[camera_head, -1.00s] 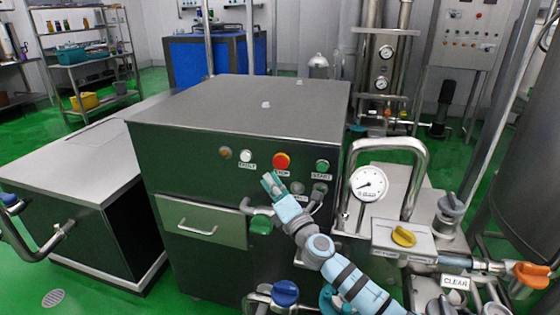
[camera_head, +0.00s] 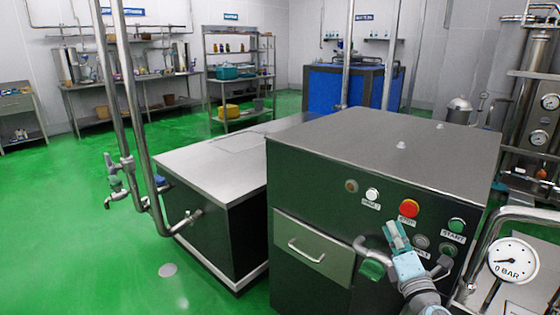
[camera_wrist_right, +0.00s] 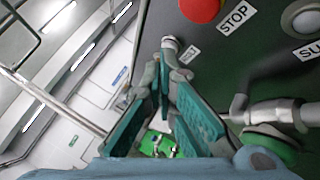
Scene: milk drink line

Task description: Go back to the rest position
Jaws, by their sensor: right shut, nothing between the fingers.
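My right gripper (camera_head: 396,236) is in front of the dark machine cabinet (camera_head: 310,212), just below the red stop button (camera_head: 409,208). It is shut and empty. In the right wrist view its teal fingers (camera_wrist_right: 166,75) come together at the tips, with the red stop button (camera_wrist_right: 200,10) above and to the right. The fingers look apart from the button. My left gripper is not in view.
A pipe with a green handle (camera_head: 372,269) stands out from the cabinet close to my right gripper. A pressure gauge (camera_head: 513,260) and bent pipe are at right. A lower steel-topped cabinet (camera_head: 225,160) stands left. Green floor (camera_head: 80,220) is clear farther left.

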